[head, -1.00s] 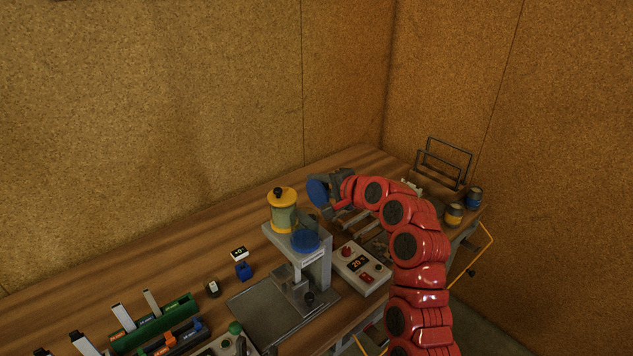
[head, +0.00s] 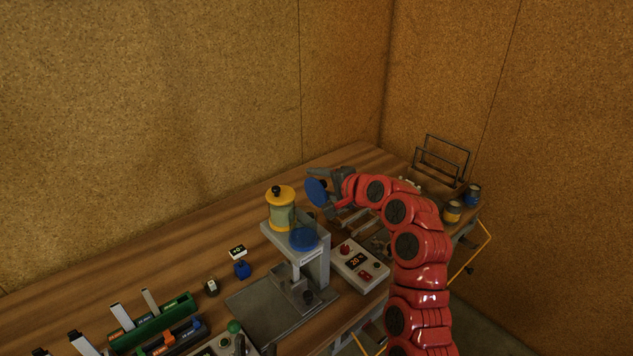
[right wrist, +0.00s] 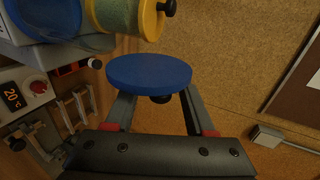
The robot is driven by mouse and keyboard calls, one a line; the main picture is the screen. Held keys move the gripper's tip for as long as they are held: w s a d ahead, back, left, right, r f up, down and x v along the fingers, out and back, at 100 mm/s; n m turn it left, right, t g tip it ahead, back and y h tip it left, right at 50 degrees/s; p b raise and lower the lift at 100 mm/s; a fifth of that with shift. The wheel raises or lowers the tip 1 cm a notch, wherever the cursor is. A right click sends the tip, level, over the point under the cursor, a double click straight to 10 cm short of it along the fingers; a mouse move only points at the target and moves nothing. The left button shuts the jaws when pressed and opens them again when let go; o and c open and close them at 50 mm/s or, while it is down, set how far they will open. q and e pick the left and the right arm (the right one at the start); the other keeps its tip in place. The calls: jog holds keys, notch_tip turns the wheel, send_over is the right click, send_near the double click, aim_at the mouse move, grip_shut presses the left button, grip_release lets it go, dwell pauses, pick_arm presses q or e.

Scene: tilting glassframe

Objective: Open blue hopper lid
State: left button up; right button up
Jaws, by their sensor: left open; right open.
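The blue lid (head: 316,192) is off the mouth of the blue hopper (head: 304,239) and stands tilted, nearly on edge, above and behind it. My right gripper (head: 332,190) is open at the lid's right side. In the right wrist view, the blue lid (right wrist: 150,71) lies across the fingertips of my right gripper (right wrist: 155,100). Any hinge is hidden. My left gripper is not in view.
A yellow-capped hopper (head: 281,210) stands left of the blue one on the grey stand (head: 315,265). A control box (head: 360,266) is to the right. A wire rack (head: 442,165) and small cans (head: 453,211) are at the back right. The bench's left rear is clear.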

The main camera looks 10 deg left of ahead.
jog(key=p+v, duration=0.5)
jog(key=v, duration=1.1)
jog(key=shift+s+r, duration=0.2)
jog(key=shift+d, duration=0.15)
